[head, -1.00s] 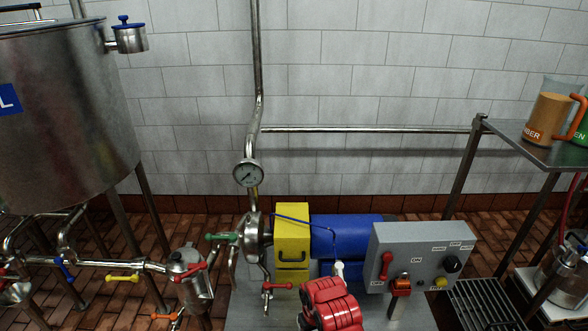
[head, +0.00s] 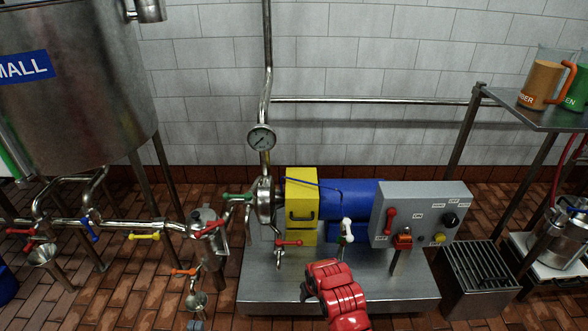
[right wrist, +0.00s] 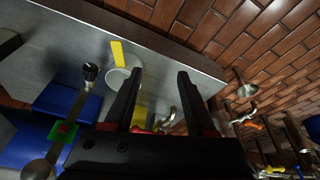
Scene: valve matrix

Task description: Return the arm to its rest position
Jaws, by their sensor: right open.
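A red arm of mine (head: 335,293) reaches in at the bottom middle of the head view, in front of the steel skid. Its jaws do not show clearly there, so I cannot tell their state. In the right wrist view my right gripper (right wrist: 155,100) has its two black fingers apart. The space between the fingertips looks empty. The fingers point over the grey skid top and the brick floor beyond. A yellow handle and a round pale disc (right wrist: 122,82) lie past the left finger, apart from it.
The steel skid (head: 270,290) carries a yellow box (head: 301,190), a blue motor (head: 350,203) and a grey control box (head: 425,217). A pressure gauge (head: 262,138) and coloured valves stand left. A large tank (head: 75,100) is at left, a shelf with jugs (head: 540,118) at right.

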